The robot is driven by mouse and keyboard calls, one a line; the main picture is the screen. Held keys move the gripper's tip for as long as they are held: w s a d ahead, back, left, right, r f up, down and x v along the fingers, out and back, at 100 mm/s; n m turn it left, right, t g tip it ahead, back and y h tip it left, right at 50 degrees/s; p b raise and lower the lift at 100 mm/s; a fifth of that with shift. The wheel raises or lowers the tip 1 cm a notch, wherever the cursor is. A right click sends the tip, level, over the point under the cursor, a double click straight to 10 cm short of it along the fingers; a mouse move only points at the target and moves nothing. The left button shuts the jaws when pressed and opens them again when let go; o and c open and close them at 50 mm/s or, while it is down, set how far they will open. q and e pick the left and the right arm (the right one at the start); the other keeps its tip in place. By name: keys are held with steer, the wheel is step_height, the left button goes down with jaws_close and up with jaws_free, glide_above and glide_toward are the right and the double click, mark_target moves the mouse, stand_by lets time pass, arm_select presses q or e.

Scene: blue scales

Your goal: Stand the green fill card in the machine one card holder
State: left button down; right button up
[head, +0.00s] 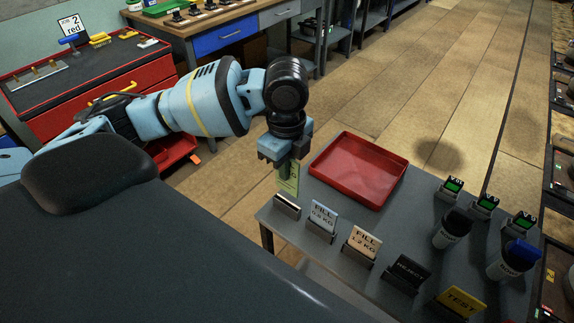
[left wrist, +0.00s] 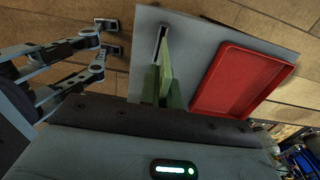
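The green fill card (head: 288,180) hangs upright below my left gripper (head: 286,163), which is shut on its upper part. In the left wrist view the card (left wrist: 164,65) shows edge-on between the two fingers (left wrist: 164,92). Its lower edge is right by an empty card holder (head: 287,207) at the left corner of the grey table (head: 335,205); I cannot tell whether they touch. The holder's dark slot (left wrist: 161,38) also shows in the wrist view. I cannot pick out a holder marked as machine one. My right gripper is not in view.
A row of holders has a blue fill card (head: 323,216), an orange fill card (head: 364,242), a black reject card (head: 410,271) and a yellow test card (head: 461,301). A red tray (head: 359,169) lies behind. Dark cups and small green displays (head: 453,186) stand at right.

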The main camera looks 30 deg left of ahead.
mark_target(286, 186)
arm_select(q)
steer(key=shift+r+p, duration=0.15)
steer(key=shift+p, duration=0.2)
steer(key=shift+f+b, duration=0.35)
steer(key=shift+f, duration=2.95)
steer(key=shift+f, duration=0.95)
steer(key=c, duration=1.5)
jaws_free()
steer(key=shift+c, duration=0.2)
